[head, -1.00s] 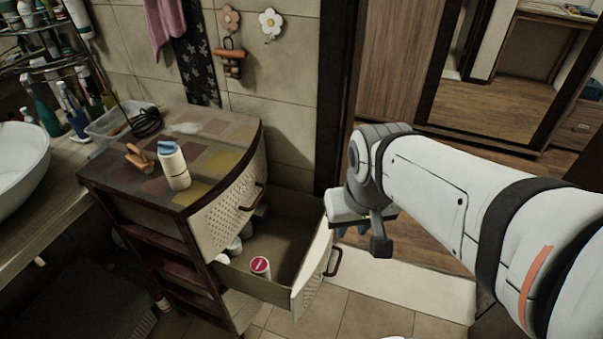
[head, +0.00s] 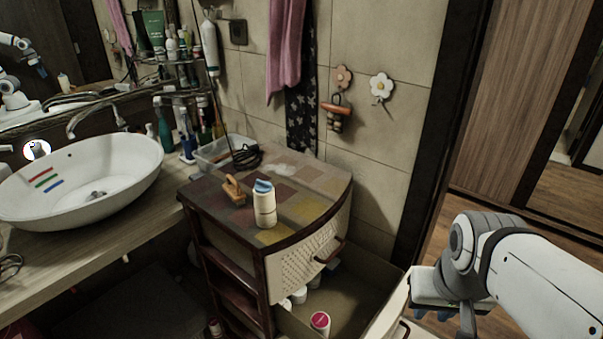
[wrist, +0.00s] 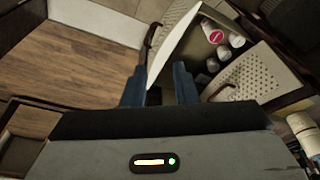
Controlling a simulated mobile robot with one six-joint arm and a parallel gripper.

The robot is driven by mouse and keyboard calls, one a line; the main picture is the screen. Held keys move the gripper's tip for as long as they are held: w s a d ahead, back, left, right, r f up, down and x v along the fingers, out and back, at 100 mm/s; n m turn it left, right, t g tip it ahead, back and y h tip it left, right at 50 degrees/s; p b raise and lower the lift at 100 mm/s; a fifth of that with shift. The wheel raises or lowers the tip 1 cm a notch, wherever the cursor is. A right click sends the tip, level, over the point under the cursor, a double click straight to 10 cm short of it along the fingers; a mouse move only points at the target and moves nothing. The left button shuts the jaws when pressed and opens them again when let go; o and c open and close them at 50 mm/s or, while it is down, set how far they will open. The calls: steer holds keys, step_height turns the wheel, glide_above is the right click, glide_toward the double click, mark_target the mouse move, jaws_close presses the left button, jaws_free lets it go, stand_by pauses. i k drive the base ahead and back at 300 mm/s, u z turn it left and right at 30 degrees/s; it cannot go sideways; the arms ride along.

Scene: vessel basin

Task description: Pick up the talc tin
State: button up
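Two containers could be the talc tin, and I cannot tell which from their labels. A cream cylinder with a blue cap (head: 264,205) stands upright on top of the cabinet; it also shows at the right edge of the wrist view (wrist: 303,132). A white cylinder with a pink-red lid (head: 320,323) stands in the open drawer and shows in the wrist view (wrist: 215,36). My gripper (wrist: 158,85) has its blue fingers apart with nothing between them. In the head view my gripper (head: 440,312) is beside the drawer front, right of both containers.
The drawer (head: 362,290) is pulled out and holds several white containers. A wooden-handled brush (head: 234,190), black cable (head: 246,156) and clear tray (head: 213,152) are on the cabinet. A white basin (head: 85,175) is at left; open floor is at right.

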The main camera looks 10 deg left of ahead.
mark_target(265, 205)
steer(key=z, duration=1.25)
steer(key=k, duration=1.05)
steer(key=u, duration=1.95)
steer(key=i, duration=1)
steer(key=u, duration=0.05)
